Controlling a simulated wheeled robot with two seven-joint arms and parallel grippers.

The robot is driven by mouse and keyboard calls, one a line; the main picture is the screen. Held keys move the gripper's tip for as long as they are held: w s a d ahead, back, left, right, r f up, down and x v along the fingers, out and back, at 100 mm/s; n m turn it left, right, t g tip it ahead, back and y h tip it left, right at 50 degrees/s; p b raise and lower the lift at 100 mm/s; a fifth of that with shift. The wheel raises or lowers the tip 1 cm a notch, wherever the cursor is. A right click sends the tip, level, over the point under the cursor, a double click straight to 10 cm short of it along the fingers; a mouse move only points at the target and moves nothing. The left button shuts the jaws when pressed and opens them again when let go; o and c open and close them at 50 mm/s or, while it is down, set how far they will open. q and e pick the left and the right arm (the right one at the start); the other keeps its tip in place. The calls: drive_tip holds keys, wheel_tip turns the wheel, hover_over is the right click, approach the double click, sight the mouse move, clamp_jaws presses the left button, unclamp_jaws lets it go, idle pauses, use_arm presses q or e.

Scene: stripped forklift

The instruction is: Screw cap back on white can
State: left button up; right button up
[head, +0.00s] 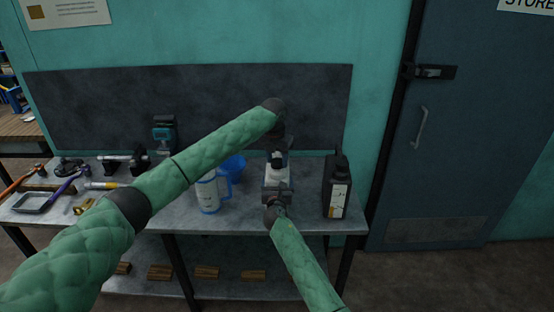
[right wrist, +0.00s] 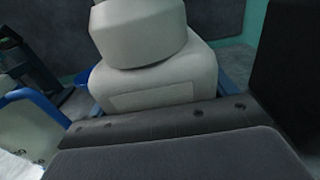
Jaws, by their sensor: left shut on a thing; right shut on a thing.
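The white can (head: 277,174) stands on the grey bench, partly hidden by my grippers. My right gripper (head: 277,190) is shut on the can's body from the front. In the right wrist view its dark jaw lies across the can's pale body (right wrist: 155,88). My left gripper (head: 279,157) points down over the can's top and is shut on the cap, which it mostly hides in the head view. A pale rounded piece, seemingly the cap (right wrist: 138,32), sits over the can's shoulder in the right wrist view. I cannot tell whether it is threaded on.
A black bottle (head: 336,188) stands close to the right of the can. A white and blue jug (head: 209,190) and a blue container (head: 234,167) stand to the left. Tools and a tray (head: 41,201) lie further left. A dark back panel (head: 210,105) rises behind the bench.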

use_arm(q)
drive_tip(key=o, duration=0.9)
drive_tip(key=shift+o, duration=0.2)
drive_tip(key=shift+r, duration=2.25)
drive_tip(key=shift+r, duration=0.1)
drive_tip(key=shift+c, duration=0.2)
